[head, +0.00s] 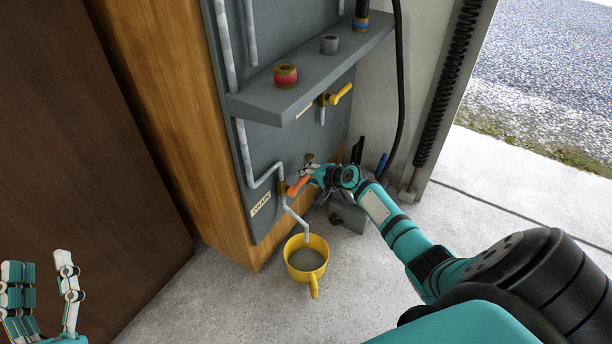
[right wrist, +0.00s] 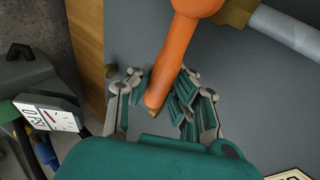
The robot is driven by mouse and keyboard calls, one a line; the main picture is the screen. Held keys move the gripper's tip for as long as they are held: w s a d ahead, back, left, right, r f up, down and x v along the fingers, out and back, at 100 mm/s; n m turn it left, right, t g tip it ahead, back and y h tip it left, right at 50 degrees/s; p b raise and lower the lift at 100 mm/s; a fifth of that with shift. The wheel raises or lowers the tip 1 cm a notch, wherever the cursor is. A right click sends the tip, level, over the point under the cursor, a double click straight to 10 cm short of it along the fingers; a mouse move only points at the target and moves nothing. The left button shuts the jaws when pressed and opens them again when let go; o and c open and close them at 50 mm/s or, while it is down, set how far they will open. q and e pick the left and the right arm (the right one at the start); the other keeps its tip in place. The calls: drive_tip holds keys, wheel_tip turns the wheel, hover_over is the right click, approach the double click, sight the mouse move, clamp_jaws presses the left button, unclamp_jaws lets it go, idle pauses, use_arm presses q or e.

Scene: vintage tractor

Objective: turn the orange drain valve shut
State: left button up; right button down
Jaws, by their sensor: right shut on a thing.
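The orange drain valve handle (head: 297,187) sits on the pipe low on the grey panel, above a label that appears to read DRAIN (head: 261,204). In the right wrist view the handle (right wrist: 176,55) runs from the top down between my fingers. My right gripper (head: 311,174) is at the handle's free end and shut on it; the right wrist view also shows this grip (right wrist: 165,100). The fingers partly hide the handle's tip. My left gripper (head: 44,290) is at the lower left, open and empty, far from the valve.
A yellow cup (head: 293,269) with greyish liquid stands on the floor under the drain spout (head: 307,236). A shelf (head: 300,85) with several fittings and a yellow-handled valve (head: 341,94) are above. A grey box with tools (head: 349,217) stands right of the panel. Front floor is clear.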

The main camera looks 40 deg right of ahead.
drive_tip(key=shift+s+f, duration=0.2)
drive_tip(key=shift+f, duration=0.1)
drive_tip(key=c, duration=1.3)
unclamp_jaws()
drive_tip(key=shift+s+d+r, duration=0.1)
drive_tip(key=shift+o, duration=0.6)
drive_tip(key=shift+r, duration=0.15)
drive_tip(key=v, duration=1.1)
drive_tip(key=shift+s+r, duration=0.25)
